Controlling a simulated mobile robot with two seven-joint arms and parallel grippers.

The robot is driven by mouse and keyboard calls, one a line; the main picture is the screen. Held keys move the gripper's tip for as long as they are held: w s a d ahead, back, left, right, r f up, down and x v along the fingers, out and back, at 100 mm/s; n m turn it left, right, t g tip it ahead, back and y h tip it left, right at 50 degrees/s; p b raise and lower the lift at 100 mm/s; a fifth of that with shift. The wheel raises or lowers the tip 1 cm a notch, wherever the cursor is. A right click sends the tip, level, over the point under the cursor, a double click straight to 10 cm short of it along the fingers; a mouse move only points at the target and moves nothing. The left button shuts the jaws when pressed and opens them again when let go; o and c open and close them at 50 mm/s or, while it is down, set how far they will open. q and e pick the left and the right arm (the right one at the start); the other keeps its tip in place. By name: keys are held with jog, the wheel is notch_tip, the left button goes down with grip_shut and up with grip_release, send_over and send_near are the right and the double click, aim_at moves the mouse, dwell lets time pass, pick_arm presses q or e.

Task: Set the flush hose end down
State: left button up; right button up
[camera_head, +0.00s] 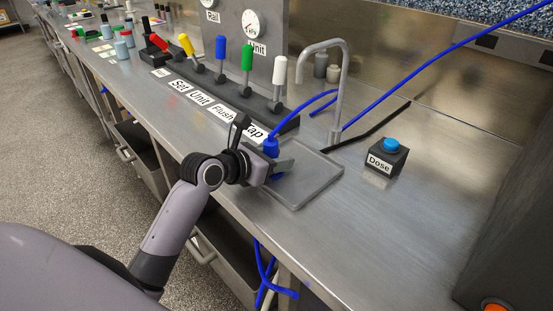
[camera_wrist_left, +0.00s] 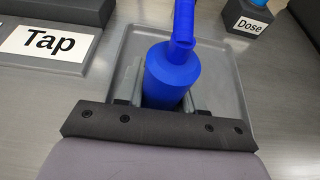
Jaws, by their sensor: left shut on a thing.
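The blue flush hose end (camera_head: 271,146) is a thick blue cylinder with the blue hose running up from it. In the left wrist view the hose end (camera_wrist_left: 171,78) sits between the two fingers of my left gripper (camera_wrist_left: 160,101). My left gripper (camera_head: 277,167) is shut on it, above the grey tray (camera_head: 312,186). The tray (camera_wrist_left: 225,65) shows beneath the hose end in the wrist view. Whether the hose end touches the tray is hidden by the gripper. My right gripper is not in view.
A metal tap spout (camera_head: 341,85) rises behind the tray. A black box with a blue Dose button (camera_head: 391,146) stands to its right. A row of coloured levers (camera_head: 247,57) stands left. The blue hose (camera_head: 440,62) crosses behind. The counter (camera_head: 345,245) in front is clear.

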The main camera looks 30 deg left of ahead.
pick_arm(q)
jog(key=o, duration=1.1)
jog(key=shift+f, duration=0.1)
jog(key=shift+s+a+r, duration=0.1)
jog(key=shift+s+r, duration=0.15)
jog(key=v, duration=1.1)
jog(key=shift+s+p, duration=0.3)
jog(key=shift+p, duration=0.1)
jog(key=shift+a, duration=0.1)
